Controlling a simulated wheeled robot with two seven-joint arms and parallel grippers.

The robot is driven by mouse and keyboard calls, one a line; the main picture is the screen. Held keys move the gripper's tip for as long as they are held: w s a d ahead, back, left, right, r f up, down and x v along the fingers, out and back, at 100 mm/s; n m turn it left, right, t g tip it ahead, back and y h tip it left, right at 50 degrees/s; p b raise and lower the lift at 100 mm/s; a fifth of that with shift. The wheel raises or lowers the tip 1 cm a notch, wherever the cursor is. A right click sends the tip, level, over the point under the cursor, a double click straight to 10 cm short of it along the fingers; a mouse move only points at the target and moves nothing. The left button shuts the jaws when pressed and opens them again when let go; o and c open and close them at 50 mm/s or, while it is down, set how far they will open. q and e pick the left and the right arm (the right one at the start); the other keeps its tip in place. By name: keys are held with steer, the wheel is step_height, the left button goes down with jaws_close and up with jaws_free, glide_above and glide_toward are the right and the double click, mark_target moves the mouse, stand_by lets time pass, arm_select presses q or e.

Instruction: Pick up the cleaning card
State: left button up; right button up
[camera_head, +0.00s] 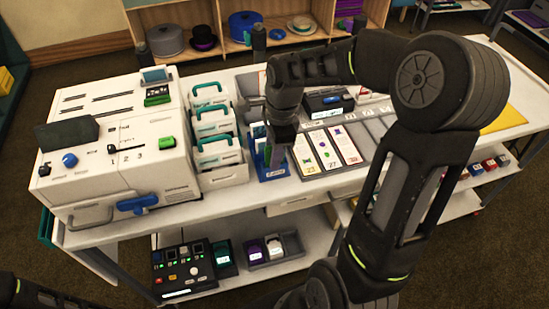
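My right gripper (278,161) points down over a small blue holder (268,177) on the white table (330,187). Its fingers are dark and small here, and I cannot tell whether they are open or shut, or whether they touch anything. The blue holder has upright slots and a pale label on its front. The cleaning card cannot be made out for certain; the gripper covers part of the holder. Of my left arm only a dark link shows at the bottom left edge; its gripper is out of view.
A white machine (120,150) with a blue lever stands left. White bins (220,160) with teal handles stand between it and the holder. Printed cards (325,150) lie in a grey tray right of the gripper. A lower shelf holds a black control box (183,268).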

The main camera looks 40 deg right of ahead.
steer(key=shift+c, duration=0.5)
jaws_close()
